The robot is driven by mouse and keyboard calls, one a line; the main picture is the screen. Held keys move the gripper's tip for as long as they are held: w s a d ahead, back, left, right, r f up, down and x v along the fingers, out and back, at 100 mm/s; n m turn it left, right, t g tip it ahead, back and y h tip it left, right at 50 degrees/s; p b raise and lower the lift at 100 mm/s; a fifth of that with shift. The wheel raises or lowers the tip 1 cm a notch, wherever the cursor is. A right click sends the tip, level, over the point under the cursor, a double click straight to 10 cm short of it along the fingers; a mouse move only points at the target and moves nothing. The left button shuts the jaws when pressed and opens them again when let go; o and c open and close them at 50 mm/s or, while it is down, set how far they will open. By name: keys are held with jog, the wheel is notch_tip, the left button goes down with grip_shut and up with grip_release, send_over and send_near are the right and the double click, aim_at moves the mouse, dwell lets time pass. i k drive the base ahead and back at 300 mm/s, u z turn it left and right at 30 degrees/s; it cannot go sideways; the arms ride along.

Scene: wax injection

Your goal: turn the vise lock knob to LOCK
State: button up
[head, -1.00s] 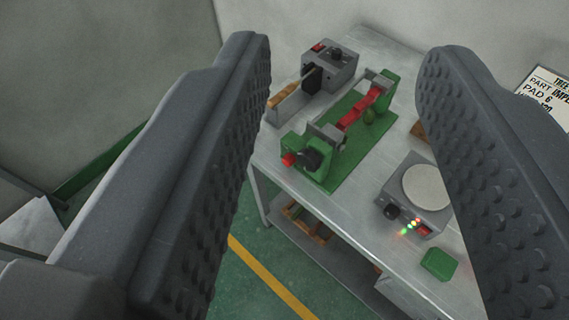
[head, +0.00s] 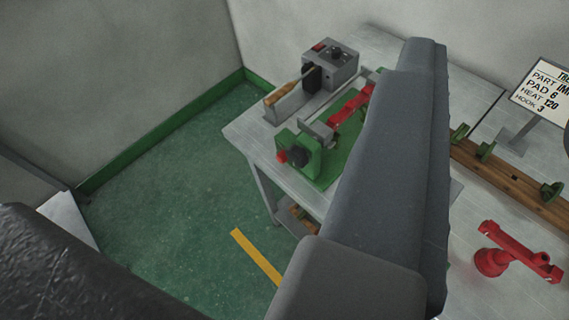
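The green vise (head: 325,150) stands at the front left of the grey table, with a red bar-shaped part (head: 348,107) in it. A dark round knob (head: 299,157) sits at its near end, with a red piece (head: 282,156) just left of it. I cannot tell which is the lock knob, and no LOCK mark is readable. One large grey finger of my gripper (head: 424,65) covers the vise's right side in the picture. The other finger is not visible, so the opening cannot be judged. The knob appears clear of the finger.
A grey box (head: 332,65) with a wood-handled tool (head: 283,92) stands behind the vise. At right are a red part (head: 515,252), a wooden rail (head: 515,182) with green holders, and a sign (head: 545,90). The floor (head: 175,190) left of the table is open.

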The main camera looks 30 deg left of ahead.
aim_at(281, 156)
jog(key=u, duration=0.05)
jog(key=k, duration=0.95)
jog(key=u, duration=0.45)
jog(key=i, duration=1)
jog(key=z, duration=0.05)
